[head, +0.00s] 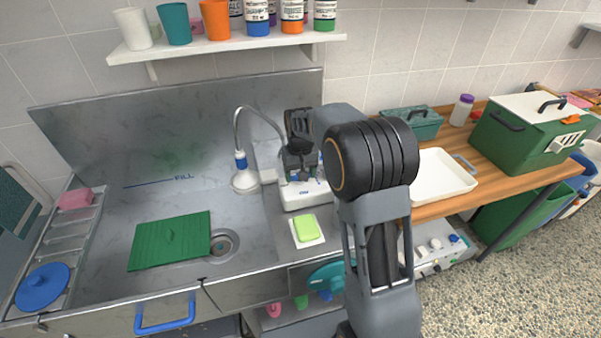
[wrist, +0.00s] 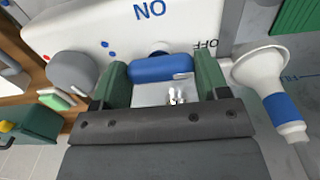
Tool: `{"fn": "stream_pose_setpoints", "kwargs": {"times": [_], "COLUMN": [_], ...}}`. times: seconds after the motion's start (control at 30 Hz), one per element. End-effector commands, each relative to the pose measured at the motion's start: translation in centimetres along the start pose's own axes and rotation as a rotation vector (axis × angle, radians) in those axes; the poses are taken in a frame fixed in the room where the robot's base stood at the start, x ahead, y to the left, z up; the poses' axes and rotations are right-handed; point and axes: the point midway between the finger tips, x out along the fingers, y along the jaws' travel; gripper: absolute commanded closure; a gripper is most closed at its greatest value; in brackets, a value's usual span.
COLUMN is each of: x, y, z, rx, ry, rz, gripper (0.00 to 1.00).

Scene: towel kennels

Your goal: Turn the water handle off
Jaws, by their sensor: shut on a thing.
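The white water unit (head: 308,193) stands on the steel counter right of the sink. In the wrist view the unit (wrist: 105,30) carries blue letters that show upside down as "NO" and a dark "OFF" mark to their lower right. The blue water handle (wrist: 160,68) lies between the two green fingers of my gripper (wrist: 163,77), sideways in the view, below the letters and left of the OFF mark. My gripper is shut on it. In the head view my gripper (head: 300,172) is over the unit, and my arm hides part of it.
A white shower head (head: 245,180) on a curved hose stands close left of the unit; it also shows in the wrist view (wrist: 262,72). A green sponge (head: 307,228) lies in front. A white tray (head: 440,177) stands right, beyond my arm. The sink holds a green board (head: 172,240).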

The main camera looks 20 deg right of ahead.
Motion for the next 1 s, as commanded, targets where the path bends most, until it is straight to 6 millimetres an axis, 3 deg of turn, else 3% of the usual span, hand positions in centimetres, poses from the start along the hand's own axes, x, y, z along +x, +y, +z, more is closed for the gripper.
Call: {"fn": "stream_pose_setpoints", "kwargs": {"times": [0.43, 0.47, 0.7, 1.0], "x": [-0.06, -0.06, -0.04, -0.23], "y": [0.01, 0.01, 0.01, 0.00], "z": [-0.02, -0.02, -0.02, -0.03], "rx": [0.012, 0.012, 0.010, 0.009], "ry": [0.001, 0.001, 0.001, 0.002], "rz": [0.000, 0.000, 0.000, 0.000], "gripper": [0.56, 0.31, 0.08, 0.06]}}
